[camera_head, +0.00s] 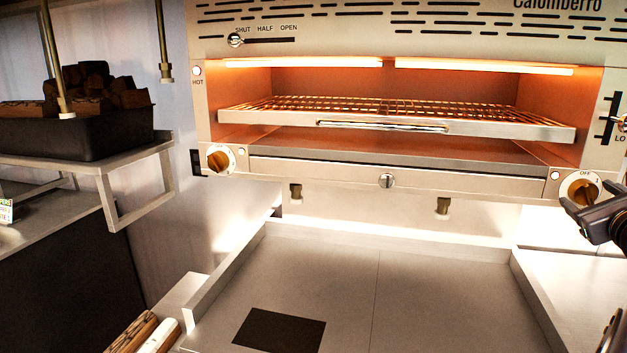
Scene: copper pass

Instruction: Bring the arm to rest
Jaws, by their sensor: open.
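My gripper (591,214) is at the right edge, dark and partly cut off by the frame. Its jaws are open, and I see nothing held between them. It is in front of or just below the right knob (582,187) of the grill, and overlaps its lower right side in the picture. I cannot tell whether they touch. The knob has a brass-coloured grip and an OFF mark above it. Most of my arm is out of view.
The steel grill (330,185) glows orange inside, with a wire rack (400,108). A left knob (219,159) and a top slider (236,40) are on its front. Below is a rimmed steel counter (420,290), mostly clear. A black bin of wood (90,138) stands left.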

